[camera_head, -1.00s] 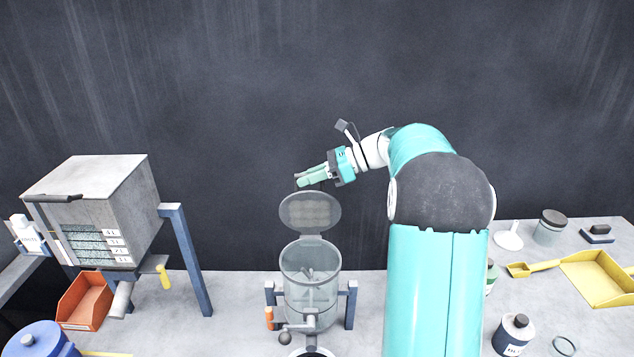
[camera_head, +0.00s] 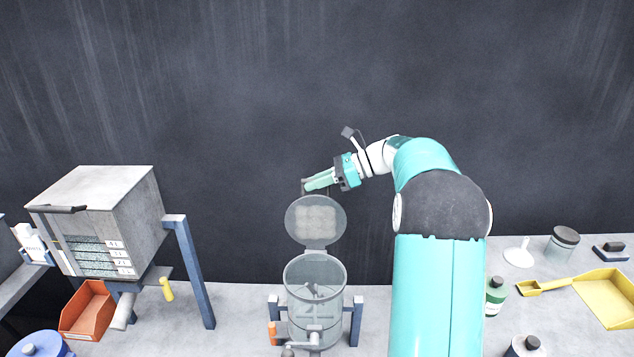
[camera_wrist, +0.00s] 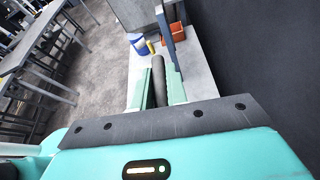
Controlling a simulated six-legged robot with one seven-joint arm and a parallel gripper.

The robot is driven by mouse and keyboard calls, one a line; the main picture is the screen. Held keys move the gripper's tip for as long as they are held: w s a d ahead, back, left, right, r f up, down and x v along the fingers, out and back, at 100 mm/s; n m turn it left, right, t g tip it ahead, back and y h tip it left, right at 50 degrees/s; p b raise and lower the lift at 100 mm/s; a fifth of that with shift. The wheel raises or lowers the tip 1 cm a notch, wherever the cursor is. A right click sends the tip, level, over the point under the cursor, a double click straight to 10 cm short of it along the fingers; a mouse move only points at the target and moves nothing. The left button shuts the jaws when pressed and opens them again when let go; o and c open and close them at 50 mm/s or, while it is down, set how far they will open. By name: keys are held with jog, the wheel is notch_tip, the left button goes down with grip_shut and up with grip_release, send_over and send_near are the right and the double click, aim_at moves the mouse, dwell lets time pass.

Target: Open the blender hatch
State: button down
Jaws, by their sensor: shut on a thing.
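The blender (camera_head: 316,310) is a clear upright vessel on the bench in the head view. Its round translucent hatch (camera_head: 316,222) stands raised at the back rim, and the vessel's mouth is uncovered. My gripper (camera_head: 308,186) is at the hatch's top edge. In the wrist view, its green fingers are shut on a dark rod, the hatch handle (camera_wrist: 160,82). The handle's joint with the hatch is hard to make out.
A grey box-shaped machine (camera_head: 95,215) stands at left, with an orange bin (camera_head: 88,310) below it. Blue posts flank the blender. At right are bottles, a jar (camera_head: 562,244) and a yellow dustpan (camera_head: 607,297). The dark wall is behind.

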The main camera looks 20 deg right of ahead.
jog(key=c, duration=1.4)
grip_release()
jog(key=shift+w+a+f, duration=0.2)
jog(key=shift+w, duration=0.2)
jog(key=shift+s+a, duration=0.1)
jog(key=v, duration=1.4)
jog(key=shift+a+r, duration=0.15)
jog(key=s+a+n+g+h, duration=0.1)
jog(key=s+a+n+h, duration=0.3)
jog(key=a, duration=0.6)
jog(key=s+a+n+g+h, duration=0.15)
jog(key=s+a+n, duration=0.35)
jog(key=a, duration=0.5)
jog(key=s+a+f+n+t+h, duration=0.1)
jog(key=s+a+f+n+h, duration=0.2)
jog(key=s+n, duration=0.4)
jog(key=s+a+f+n+t+h, duration=0.1)
jog(key=s+a+f+n+h, duration=0.3)
jog(key=s+n, duration=0.4)
jog(key=s+f, duration=0.1)
jog(key=s, duration=0.4)
jog(key=shift+f+t, duration=0.15)
jog(key=shift+t, duration=0.2)
